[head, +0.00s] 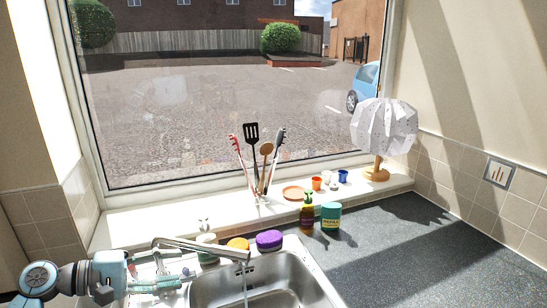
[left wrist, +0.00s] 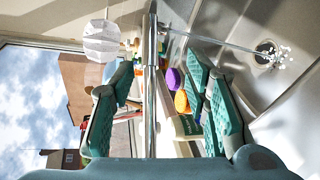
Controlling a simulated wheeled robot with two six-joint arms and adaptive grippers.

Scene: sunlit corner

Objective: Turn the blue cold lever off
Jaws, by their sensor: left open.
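The silver tap spout (head: 205,248) reaches over the sink, and a thin stream of water (head: 245,276) runs from its end. In the left wrist view the spout (left wrist: 151,90) runs lengthwise between my fingers, and the water (left wrist: 215,43) falls toward the drain. My left gripper (head: 172,271) is open and empty at the left rim of the sink, near the tap's base. Its two green fingers (left wrist: 160,68) are spread apart in the left wrist view. I cannot make out the blue cold lever in either view; the gripper may hide it. My right gripper is not in view.
The metal sink (head: 330,296) lies right of my gripper. An orange sponge (head: 238,243) and a purple sponge (head: 269,239) sit behind it. A soap bottle (head: 307,214) and a teal tub (head: 330,218) stand right of them. The dark counter (head: 430,250) is clear.

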